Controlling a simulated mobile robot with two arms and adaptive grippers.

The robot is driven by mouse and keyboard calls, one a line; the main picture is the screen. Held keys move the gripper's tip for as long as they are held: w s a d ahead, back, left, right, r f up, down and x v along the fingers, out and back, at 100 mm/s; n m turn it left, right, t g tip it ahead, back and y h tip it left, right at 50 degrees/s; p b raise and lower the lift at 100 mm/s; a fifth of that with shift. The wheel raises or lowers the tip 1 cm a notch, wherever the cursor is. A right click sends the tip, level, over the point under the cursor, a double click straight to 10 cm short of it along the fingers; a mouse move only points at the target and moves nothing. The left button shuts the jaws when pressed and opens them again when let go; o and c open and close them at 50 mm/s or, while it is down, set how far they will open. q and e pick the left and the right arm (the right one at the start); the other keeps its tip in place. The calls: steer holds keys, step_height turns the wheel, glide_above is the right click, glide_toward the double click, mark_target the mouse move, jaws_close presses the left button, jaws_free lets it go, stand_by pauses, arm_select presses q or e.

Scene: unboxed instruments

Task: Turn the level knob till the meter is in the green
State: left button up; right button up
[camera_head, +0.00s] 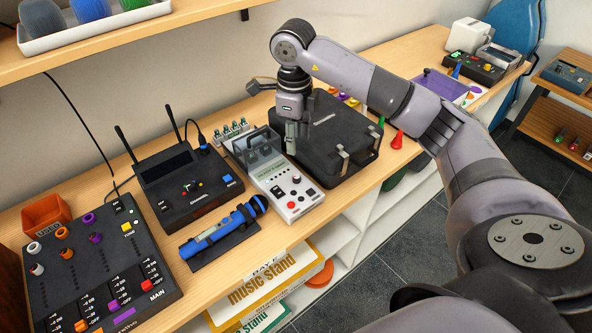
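A light grey device (305,208) with a raised clear cover (263,146) lies in the middle of the bench. Its front panel has dark knobs (277,190) and a red button or knob (291,205); labels are too small to read, so I cannot tell which is the level knob. No meter needle or green zone is readable. My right gripper (291,145) points down beside the clear cover, at the left edge of a black case. Its fingers are small and partly blurred against the case; nothing shows clearly between them. My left gripper is out of view.
The black case (340,135) lies just right of the grey device. A blue microphone (225,228) lies in front, a black receiver with antennas (190,195) left, and a mixer with coloured knobs (95,260) far left. A shelf (110,30) overhangs the upper left.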

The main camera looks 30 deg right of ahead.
mark_target(296, 176)
steer(key=f+p, duration=0.1)
steer(key=f, duration=0.5)
steer(key=f+p, duration=0.2)
steer(key=f, duration=0.5)
steer(key=shift+w+d, duration=0.1)
steer(key=shift+d, duration=0.1)
steer(key=shift+c, duration=0.4)
jaws_close()
